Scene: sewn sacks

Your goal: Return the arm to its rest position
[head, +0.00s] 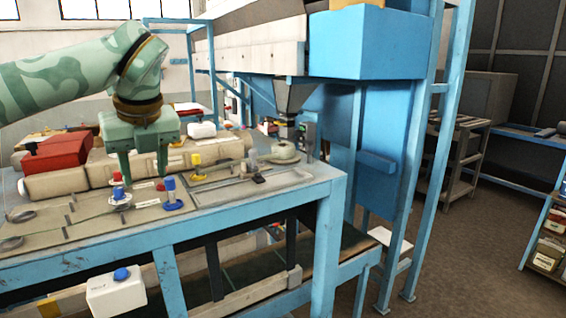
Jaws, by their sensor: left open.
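My left arm comes in from the left in the head view. Its gripper (143,170) points down over the blue-framed table (250,212), with its two fingers apart and nothing visible between them. Beige sacks (105,172) lie behind the fingers, partly hidden by the gripper. My right gripper does not show.
A red box (58,152) stands at the table's left. A yellow-topped piece (197,166) and a round greenish item (282,151) stand farther right. A blue hopper machine (365,45) rises behind the table's right end. Open floor (460,250) lies to the right.

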